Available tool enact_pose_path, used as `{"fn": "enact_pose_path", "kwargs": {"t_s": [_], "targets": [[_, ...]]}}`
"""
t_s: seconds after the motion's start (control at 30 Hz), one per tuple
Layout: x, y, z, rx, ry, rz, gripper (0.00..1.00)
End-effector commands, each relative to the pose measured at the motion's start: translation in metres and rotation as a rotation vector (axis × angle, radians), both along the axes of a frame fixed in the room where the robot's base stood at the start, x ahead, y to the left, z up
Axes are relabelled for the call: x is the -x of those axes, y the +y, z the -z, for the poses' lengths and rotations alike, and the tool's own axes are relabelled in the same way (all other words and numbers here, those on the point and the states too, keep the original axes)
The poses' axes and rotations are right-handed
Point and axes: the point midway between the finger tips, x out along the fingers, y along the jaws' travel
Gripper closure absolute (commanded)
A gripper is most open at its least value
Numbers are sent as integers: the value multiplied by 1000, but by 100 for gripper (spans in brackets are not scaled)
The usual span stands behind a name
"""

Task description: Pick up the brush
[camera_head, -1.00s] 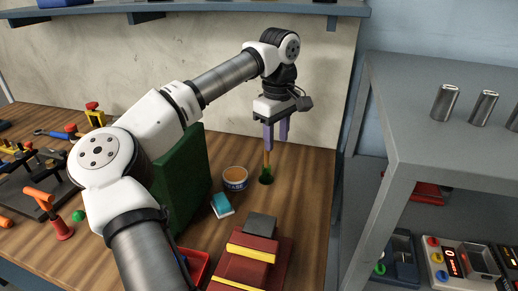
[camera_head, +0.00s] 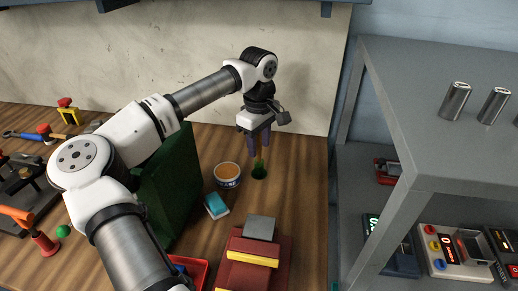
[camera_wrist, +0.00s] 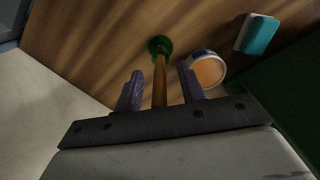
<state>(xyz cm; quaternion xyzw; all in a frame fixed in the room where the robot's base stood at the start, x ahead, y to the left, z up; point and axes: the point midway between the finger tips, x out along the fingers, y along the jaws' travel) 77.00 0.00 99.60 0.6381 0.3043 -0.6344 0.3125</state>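The brush stands upright on the wooden workbench, with its green head (camera_head: 259,171) down on the top. In the wrist view its orange-brown handle (camera_wrist: 160,85) rises from the green head (camera_wrist: 160,46) and runs between my fingers. My gripper (camera_head: 259,148) is over the brush, pointing down. Its two purple fingers are open, one on each side of the handle; in the wrist view (camera_wrist: 160,88) a gap shows on both sides. The upper end of the handle is hidden by the gripper.
A round tin (camera_head: 227,175) with orange contents stands just left of the brush. A teal and white block (camera_head: 216,206), a dark green panel (camera_head: 172,185) and stacked red and yellow blocks (camera_head: 247,262) are nearby. A grey shelf unit (camera_head: 425,150) stands at the right.

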Motion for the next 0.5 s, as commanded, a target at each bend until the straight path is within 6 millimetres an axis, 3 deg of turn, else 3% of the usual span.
{"fn": "enact_pose_path", "kwargs": {"t_s": [0.3,0.5], "targets": [[0,0,8,1,-1,0,61],[0,0,8,1,-1,0,87]]}}
